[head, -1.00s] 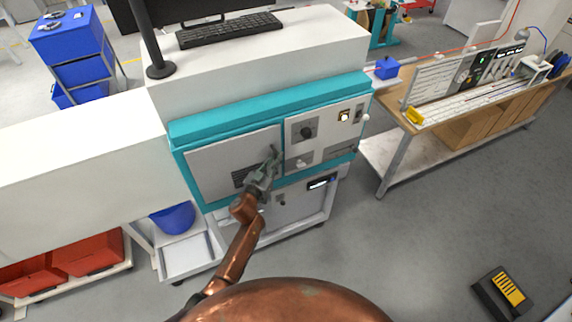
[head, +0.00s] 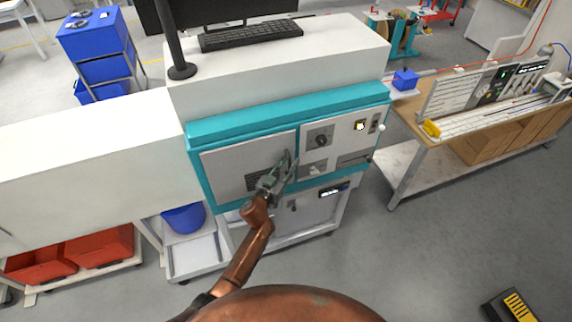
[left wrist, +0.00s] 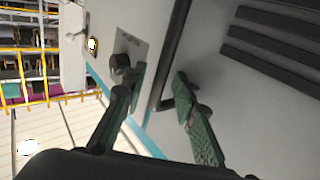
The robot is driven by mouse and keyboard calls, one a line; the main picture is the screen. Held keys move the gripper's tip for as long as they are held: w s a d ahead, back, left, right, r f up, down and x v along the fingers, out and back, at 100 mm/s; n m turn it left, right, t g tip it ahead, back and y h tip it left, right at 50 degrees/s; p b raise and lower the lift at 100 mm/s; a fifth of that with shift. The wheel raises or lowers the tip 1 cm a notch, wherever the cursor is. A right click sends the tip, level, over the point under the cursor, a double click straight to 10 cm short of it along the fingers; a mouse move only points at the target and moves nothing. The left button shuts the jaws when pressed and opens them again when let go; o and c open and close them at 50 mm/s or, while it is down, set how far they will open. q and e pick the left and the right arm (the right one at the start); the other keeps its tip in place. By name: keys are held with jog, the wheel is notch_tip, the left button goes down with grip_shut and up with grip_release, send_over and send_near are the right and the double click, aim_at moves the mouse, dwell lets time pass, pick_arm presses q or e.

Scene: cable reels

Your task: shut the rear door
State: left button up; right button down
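The door is a flat grey panel (head: 225,165) with a dark vent, set in the teal front of the white machine. In the head view it looks about level with the frame; I cannot tell if a small gap is left. My left gripper (head: 289,163) is at the door's right edge, its fingers apart. In the left wrist view the open fingers (left wrist: 160,74) stand on either side of a dark upright bar (left wrist: 177,45) at the door's edge, with slotted vents (left wrist: 275,50) to the right. Contact is unclear. My right gripper is not in view.
A control panel with a black knob (head: 321,140) is right of the door. Above are a keyboard (head: 250,34) and a monitor post (head: 172,40). A workbench (head: 425,140) stands at right, red bins (head: 70,255) at lower left. The floor at lower right is mostly clear.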

pick_arm(q)
jog(key=v, duration=1.2)
